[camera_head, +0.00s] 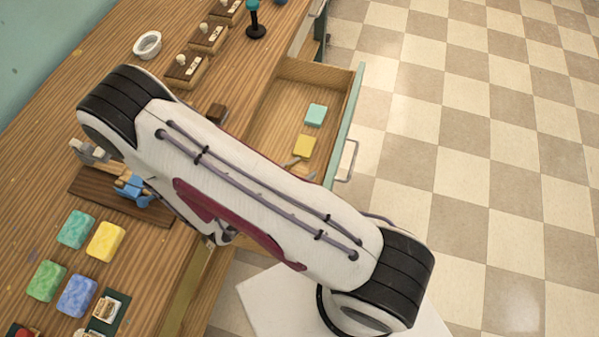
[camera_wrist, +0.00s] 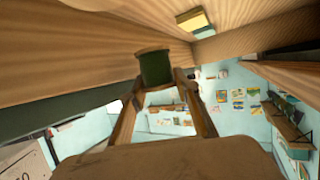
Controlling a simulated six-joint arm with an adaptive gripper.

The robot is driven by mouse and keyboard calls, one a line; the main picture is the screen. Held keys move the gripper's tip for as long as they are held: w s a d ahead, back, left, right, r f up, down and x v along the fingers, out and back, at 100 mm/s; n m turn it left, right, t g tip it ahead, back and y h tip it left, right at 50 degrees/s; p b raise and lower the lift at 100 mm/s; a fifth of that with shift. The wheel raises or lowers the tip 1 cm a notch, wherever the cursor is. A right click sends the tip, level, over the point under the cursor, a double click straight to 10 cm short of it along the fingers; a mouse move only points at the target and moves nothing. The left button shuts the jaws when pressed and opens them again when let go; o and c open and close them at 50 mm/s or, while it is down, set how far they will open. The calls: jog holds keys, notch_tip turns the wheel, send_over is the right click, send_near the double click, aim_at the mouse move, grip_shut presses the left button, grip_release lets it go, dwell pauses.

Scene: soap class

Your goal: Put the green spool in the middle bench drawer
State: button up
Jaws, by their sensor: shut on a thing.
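My gripper (camera_wrist: 158,84) is shut on the green spool (camera_wrist: 155,66), a dark green cylinder held between the fingertips in the wrist view. In the head view my arm hides the spool and most of the gripper. An open bench drawer (camera_head: 266,105) with a teal front shows beyond my arm, with a teal soap block (camera_head: 316,115) and a yellow soap block (camera_head: 304,146) inside. The wrist view shows a yellow block (camera_wrist: 193,20) and wooden surfaces close to the spool. I cannot tell whether the spool touches the wood.
The bench top (camera_head: 45,180) holds several soap blocks (camera_head: 76,229), a dark board (camera_head: 100,186) with a blue object, a white ring-shaped dish (camera_head: 147,45) and small wooden blocks (camera_head: 184,69). Checkered floor (camera_head: 480,150) lies clear to the right.

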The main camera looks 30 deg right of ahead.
jog(key=shift+f, duration=0.7)
jog(key=shift+f, duration=0.55)
jog(key=o, duration=1.1)
jog(key=shift+r, duration=0.1)
jog(key=shift+r, duration=0.4)
jog(key=shift+a+r, duration=0.2)
notch_tip(320, 180, up, 8)
jog(key=a, duration=0.2)
jog(key=shift+s, duration=0.45)
